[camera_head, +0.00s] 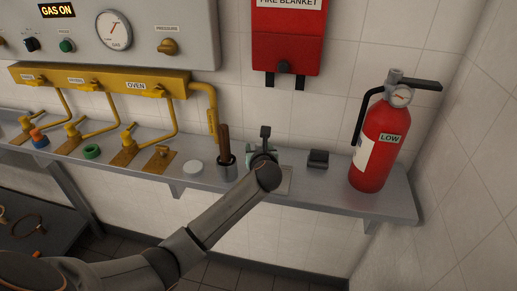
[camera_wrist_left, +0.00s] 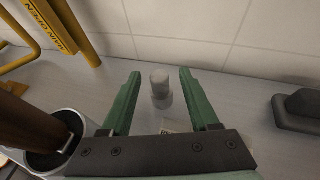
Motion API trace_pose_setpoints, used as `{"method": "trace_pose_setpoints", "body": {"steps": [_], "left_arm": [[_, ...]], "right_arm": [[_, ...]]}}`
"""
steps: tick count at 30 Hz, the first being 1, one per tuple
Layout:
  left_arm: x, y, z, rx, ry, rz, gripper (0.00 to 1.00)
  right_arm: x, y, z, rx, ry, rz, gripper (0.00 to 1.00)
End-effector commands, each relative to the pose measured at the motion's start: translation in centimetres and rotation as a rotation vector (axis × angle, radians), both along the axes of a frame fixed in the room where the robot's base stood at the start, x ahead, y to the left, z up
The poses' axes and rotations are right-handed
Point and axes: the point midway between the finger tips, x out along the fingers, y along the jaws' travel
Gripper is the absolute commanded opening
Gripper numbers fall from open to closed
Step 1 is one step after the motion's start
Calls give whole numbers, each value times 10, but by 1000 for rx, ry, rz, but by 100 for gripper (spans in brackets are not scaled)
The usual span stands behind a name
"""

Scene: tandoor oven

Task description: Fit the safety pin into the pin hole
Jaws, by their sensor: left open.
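My left gripper (camera_head: 262,154) is over the grey shelf, pointing down at it. In the left wrist view its two green fingers (camera_wrist_left: 160,76) are open and apart. A small grey stepped cylinder (camera_wrist_left: 161,88) stands upright on the shelf between the fingers, with a gap on each side; I cannot tell whether it is the safety pin. The red fire extinguisher (camera_head: 380,147), marked LOW, stands upright at the shelf's right end, with a dark handle and a gauge on top. I cannot make out a pin hole. My right gripper is not in view.
A metal cup with a brown handle (camera_head: 226,167) stands just left of my gripper. A dark block (camera_head: 318,159) sits to its right. Yellow gas pipes and valves (camera_head: 125,85) line the left. A lower table (camera_head: 72,226) holds ring-shaped items. The fire blanket box (camera_head: 288,45) hangs above.

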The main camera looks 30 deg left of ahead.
Motion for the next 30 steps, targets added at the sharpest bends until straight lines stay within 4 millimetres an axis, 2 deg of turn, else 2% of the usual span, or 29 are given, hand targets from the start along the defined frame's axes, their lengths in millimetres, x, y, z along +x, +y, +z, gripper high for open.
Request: {"method": "trace_pose_setpoints", "body": {"steps": [11,27,30], "left_arm": [[6,4,-3,-1,-1,-1,61],[6,4,-3,0,0,0,0],[6,4,-3,0,0,0,0]], "right_arm": [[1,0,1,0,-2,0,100],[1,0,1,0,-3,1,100],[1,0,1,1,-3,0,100]]}}
